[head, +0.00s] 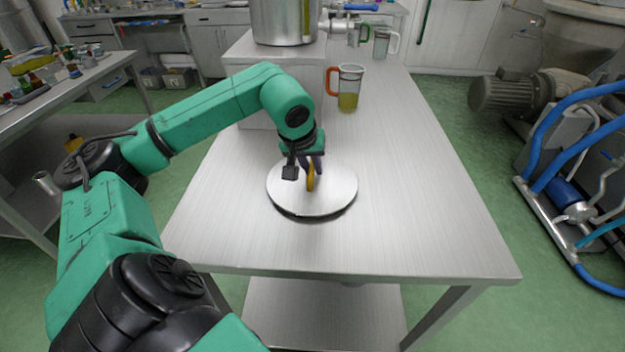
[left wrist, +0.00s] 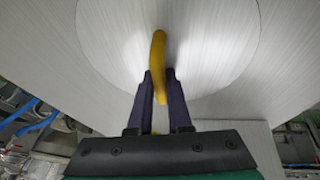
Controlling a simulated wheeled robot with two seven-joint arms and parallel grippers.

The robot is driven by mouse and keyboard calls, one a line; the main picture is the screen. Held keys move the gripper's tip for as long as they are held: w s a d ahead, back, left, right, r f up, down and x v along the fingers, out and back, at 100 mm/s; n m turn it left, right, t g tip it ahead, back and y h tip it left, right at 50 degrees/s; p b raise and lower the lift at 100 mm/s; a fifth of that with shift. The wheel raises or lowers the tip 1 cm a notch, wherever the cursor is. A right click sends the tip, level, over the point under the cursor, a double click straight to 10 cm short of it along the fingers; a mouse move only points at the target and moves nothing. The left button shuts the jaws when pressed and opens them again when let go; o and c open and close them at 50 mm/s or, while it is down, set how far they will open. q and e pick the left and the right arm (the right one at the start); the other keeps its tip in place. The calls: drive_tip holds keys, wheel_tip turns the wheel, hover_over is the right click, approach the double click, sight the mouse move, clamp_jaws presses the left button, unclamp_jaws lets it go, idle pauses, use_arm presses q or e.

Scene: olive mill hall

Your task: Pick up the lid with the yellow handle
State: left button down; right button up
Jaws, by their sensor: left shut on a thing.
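The round metal lid (head: 330,193) is over the middle of the steel table, with a dark shadow along its near edge. Its yellow handle (head: 310,178) stands up near the centre. My left gripper (head: 312,164) reaches down from above and is shut on the yellow handle. In the left wrist view the two dark purple fingers (left wrist: 160,90) are on either side of the yellow handle (left wrist: 158,55), and the lid (left wrist: 215,45) fills the area behind. I cannot tell for sure whether the lid touches the table. My right gripper is not in view.
The steel table (head: 420,200) is clear to the right of the lid. A measuring jug with an orange handle (head: 349,88) and yellowish liquid stands farther back. A large steel vessel (head: 284,20) sits on a raised block (head: 250,75) behind my arm. A clear jug (head: 381,44) stands at the far end.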

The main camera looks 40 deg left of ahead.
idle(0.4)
use_arm(q)
wheel_tip(320, 180, up, 20)
drive_tip(key=p, duration=0.6)
